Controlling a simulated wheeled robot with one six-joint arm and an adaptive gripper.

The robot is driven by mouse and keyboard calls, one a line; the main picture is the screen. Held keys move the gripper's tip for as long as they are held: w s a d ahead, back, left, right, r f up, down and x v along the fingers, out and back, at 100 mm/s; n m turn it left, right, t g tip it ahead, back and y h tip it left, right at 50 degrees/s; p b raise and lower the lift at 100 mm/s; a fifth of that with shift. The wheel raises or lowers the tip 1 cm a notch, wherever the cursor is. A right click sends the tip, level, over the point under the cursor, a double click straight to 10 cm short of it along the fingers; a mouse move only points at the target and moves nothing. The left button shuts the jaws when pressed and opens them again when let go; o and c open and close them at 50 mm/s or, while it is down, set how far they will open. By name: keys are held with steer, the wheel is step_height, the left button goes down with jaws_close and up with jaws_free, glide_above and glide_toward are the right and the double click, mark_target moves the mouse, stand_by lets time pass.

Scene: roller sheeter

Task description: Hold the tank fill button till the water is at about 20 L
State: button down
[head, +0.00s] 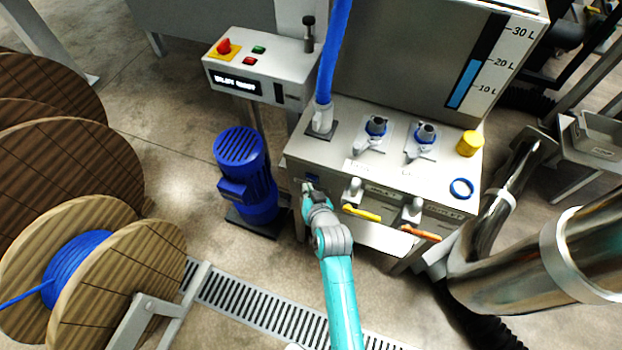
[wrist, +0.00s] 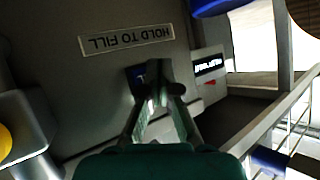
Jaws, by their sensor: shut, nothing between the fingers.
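The tank (head: 420,45) stands on the grey cabinet, with a level gauge (head: 478,62) marked 10, 20 and 30 L. The blue water column (head: 462,84) in it reaches close to the 20 L mark.
Valves with a yellow handle (head: 362,213) and an orange handle (head: 421,233) stick out right of my gripper. A blue motor (head: 245,175) stands left of the cabinet. A control box (head: 262,66) stands behind. Cable reels (head: 95,265) fill the left side.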

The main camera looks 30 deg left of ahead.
steer(key=shift+s, duration=0.1)
steer(key=s, duration=0.2)
steer(key=s+d, duration=0.1)
steer(key=s, duration=0.1)
steer(key=shift+s, duration=0.4)
steer(key=shift+d, duration=0.1)
stand_by(0.6)
steer(key=s+d+m+t+h, duration=0.1)
steer(key=s+d, duration=0.3)
steer(key=d, duration=0.6)
steer(key=s+d+m+t+h, duration=0.2)
steer(key=s+d, duration=0.1)
steer(key=d, duration=0.7)
steer(key=s+d+m+t+h, duration=0.1)
steer(key=s+d, duration=0.3)
steer(key=d, duration=0.6)
steer(key=s+d+r+m+t+h, duration=0.3)
steer(key=s+d+r+h, duration=0.2)
steer(key=s+d+r, duration=0.8)
steer(key=s+r, duration=0.3)
steer(key=s, duration=0.1)
steer(key=shift+s+d+r+m+h, duration=0.3)
steer(key=shift+d+r, duration=0.05)
